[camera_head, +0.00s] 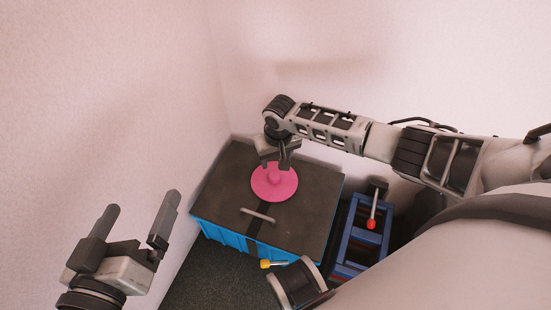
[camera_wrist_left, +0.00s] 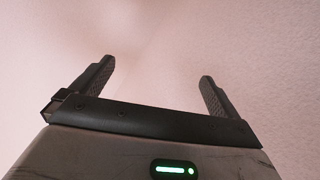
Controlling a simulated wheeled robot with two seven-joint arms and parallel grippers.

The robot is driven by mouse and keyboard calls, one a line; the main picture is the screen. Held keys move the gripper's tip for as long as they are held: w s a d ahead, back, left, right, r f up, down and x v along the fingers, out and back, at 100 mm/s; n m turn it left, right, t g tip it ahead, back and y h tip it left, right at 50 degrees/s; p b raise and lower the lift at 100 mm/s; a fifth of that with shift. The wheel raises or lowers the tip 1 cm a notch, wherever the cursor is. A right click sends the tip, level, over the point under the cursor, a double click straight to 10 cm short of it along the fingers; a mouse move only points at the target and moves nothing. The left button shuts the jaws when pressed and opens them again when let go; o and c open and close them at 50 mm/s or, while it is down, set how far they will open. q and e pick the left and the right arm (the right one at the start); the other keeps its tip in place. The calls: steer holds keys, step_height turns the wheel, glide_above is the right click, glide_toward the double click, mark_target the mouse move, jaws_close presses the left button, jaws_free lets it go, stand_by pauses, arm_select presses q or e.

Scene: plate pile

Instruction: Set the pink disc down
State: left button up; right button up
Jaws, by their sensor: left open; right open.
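The pink disc (camera_head: 274,188) lies flat on the dark top of a blue box (camera_head: 315,192), towards its back, with a small pink knob at its middle. My right gripper (camera_head: 277,164) is open just above the disc, close to the knob. Its fingers hide part of the disc's far side, and I cannot tell whether they touch the knob. My left gripper (camera_head: 142,222) is open and empty at the lower left, away from the box. The left wrist view also shows its two fingers (camera_wrist_left: 155,90) apart with nothing between them.
A grey handle (camera_head: 258,215) lies across the box's front part. A blue frame (camera_head: 347,242) with a red-tipped part (camera_head: 371,224) stands right of the box. A yellow-tipped part (camera_head: 266,264) is in front. Pale walls (camera_head: 165,80) rise behind and left.

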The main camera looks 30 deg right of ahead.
arm_select(q)
steer(key=shift+a+f+m+y+p, duration=0.2)
steer(key=shift+f+m+y+p, duration=0.1)
steer(key=shift+y+p, duration=0.1)
arm_select(e)
step_height(320, 180, up, 2)
steer(key=shift+s+r, duration=0.15)
steer(key=shift+r, duration=0.1)
